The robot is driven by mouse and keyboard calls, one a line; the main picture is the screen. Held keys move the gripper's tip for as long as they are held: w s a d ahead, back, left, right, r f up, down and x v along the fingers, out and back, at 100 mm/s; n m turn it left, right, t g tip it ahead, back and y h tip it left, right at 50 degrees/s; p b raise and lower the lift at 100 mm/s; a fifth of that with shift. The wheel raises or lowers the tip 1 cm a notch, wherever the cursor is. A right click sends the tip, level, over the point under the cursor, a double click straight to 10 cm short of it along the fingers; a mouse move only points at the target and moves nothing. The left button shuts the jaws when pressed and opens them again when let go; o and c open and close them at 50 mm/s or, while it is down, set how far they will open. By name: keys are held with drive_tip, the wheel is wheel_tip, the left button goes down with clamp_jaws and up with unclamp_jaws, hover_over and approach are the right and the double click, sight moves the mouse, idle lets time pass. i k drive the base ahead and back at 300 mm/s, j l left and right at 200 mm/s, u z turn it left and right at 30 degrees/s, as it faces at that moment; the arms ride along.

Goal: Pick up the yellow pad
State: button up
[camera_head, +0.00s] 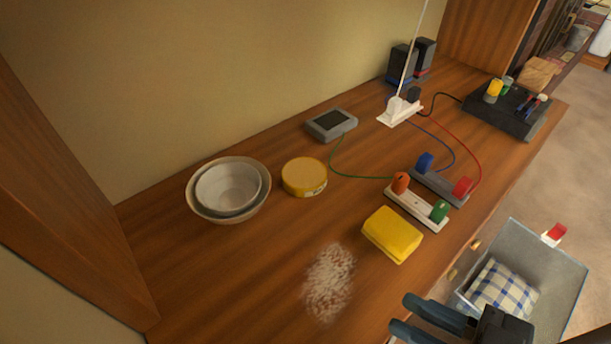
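The yellow pad (392,235) is a thick rectangular block lying flat on the wooden counter, near its front edge. My gripper (402,314) shows at the bottom right, nearer the camera than the pad. Its two dark fingers point left, with a gap between them and nothing seen in it. The gripper is apart from the pad in the picture. The gripper's height over the counter is hard to judge.
White grains (328,283) lie left of the pad. A round yellow tin (304,177), nested bowls (228,190) and a white terminal block (417,206) with wires are behind it. A clear bin (565,285) with checked cloth stands right, beyond the counter edge.

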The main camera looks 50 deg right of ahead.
sight(396, 237)
drive_tip(key=k+u, duration=0.1)
drive_tip(key=k, duration=0.75)
drive_tip(key=k+j, duration=0.1)
drive_tip(key=k, duration=0.8)
drive_tip(key=i, duration=0.45)
drive_tip(key=u, duration=0.05)
